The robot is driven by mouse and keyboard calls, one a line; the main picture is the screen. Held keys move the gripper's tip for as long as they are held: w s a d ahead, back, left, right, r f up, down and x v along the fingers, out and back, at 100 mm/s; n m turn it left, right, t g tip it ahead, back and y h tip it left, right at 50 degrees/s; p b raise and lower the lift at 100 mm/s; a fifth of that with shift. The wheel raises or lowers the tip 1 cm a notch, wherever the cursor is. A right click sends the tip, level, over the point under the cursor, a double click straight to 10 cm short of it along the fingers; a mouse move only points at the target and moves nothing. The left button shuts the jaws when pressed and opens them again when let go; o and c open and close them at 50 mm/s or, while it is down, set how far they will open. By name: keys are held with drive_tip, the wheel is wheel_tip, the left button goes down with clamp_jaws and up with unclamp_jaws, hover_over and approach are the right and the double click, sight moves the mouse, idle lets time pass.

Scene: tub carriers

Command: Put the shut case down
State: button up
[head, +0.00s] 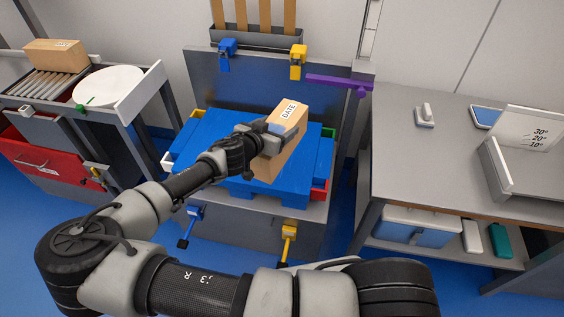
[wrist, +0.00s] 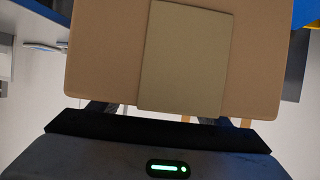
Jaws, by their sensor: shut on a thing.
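The shut case is a tan cardboard box (head: 283,155) with a white DATE label on one face. My gripper (head: 266,128) is shut on it and holds it tilted over the blue panels (head: 208,128) of the grey stand. In the wrist view the case (wrist: 105,55) fills the upper middle, with a paler tan strip down its face. My gripper's fingers (wrist: 158,115) are mostly hidden behind the case there. I cannot tell how far the case's lower edge is above the blue panels.
At left, a roller rack (head: 38,82) holds another tan box (head: 55,55) beside a white round plate (head: 108,86). Blue and yellow clamps and a purple bar (head: 338,84) border the stand. The grey table (head: 425,160) at right has free room at its front left.

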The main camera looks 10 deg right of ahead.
drive_tip(key=w+d+f+n+y, duration=0.1)
drive_tip(key=w+f, duration=0.1)
drive_tip(key=w, duration=0.1)
drive_tip(key=w+d+f+n+t+y, duration=0.1)
drive_tip(key=w+f, duration=0.1)
drive_tip(key=w, duration=0.1)
drive_tip(key=w+d+f, duration=0.1)
drive_tip(key=w+f, duration=0.1)
drive_tip(key=w, duration=0.1)
drive_tip(key=shift+w+f+n+t+y, duration=0.3)
drive_tip(key=shift+w+n+y, duration=0.1)
wheel_tip(320, 180, down, 10)
drive_tip(key=b, duration=0.1)
drive_tip(key=shift+f+b, duration=0.2)
drive_tip(key=shift+b, duration=0.15)
drive_tip(key=o, duration=2.1)
drive_tip(key=shift+f, duration=0.1)
